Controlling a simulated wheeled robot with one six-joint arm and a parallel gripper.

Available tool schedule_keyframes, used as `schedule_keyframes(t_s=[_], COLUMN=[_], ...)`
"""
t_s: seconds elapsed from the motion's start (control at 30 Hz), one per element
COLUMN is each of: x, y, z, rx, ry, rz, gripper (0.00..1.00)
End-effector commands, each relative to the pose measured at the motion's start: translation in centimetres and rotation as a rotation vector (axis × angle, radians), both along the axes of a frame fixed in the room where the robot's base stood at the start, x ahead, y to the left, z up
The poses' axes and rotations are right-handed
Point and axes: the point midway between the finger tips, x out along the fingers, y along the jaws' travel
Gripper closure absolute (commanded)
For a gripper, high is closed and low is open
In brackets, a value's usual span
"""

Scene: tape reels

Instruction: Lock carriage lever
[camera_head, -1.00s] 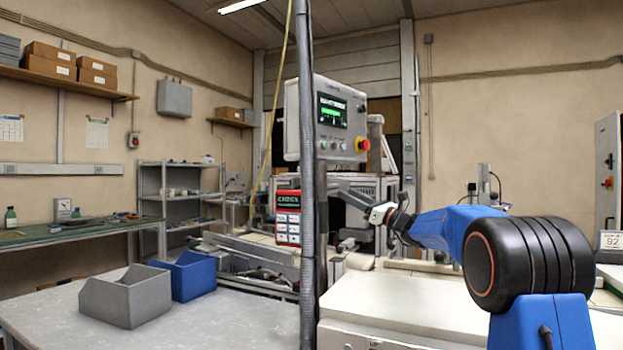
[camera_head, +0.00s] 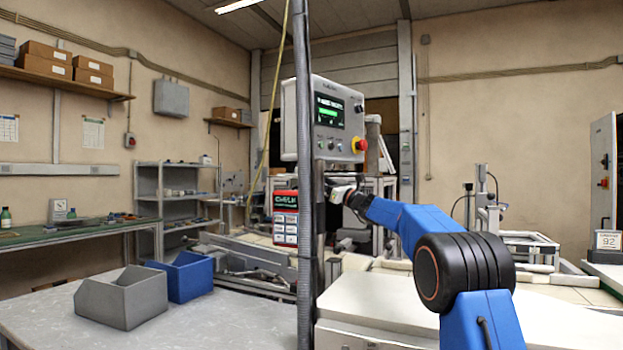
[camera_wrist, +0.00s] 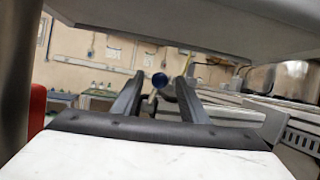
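My gripper (camera_wrist: 161,77) is open, with one dark finger on each side of the knob in the picture. I cannot tell whether the knob is between the fingertips or still beyond them. No finger visibly touches it. In the head view my blue arm reaches to the machine below the control panel (camera_head: 327,122). The gripper's end there is mostly hidden by the dark upright post, and the lever cannot be made out.
The dark upright post (camera_head: 305,240) crosses the head view. A red-and-white box (camera_head: 285,218) is left of it, near my gripper. A grey overhanging surface (camera_wrist: 200,25) is close above the fingers in the wrist view. A grey bin (camera_head: 122,300) and blue bin (camera_head: 187,277) stand on the left table.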

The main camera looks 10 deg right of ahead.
Motion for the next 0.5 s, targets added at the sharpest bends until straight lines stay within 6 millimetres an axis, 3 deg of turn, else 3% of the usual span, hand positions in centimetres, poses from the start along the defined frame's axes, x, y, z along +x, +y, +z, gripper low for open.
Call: schedule_keyframes(t_s=[0.2,0.5], x=[1.6,2.0], y=[1.3,1.7], z=[0.9,1.1], rx=[-0.001,0.000], ry=[-0.001,0.000], rz=[0.001,-0.001], gripper=[0.60,0.60])
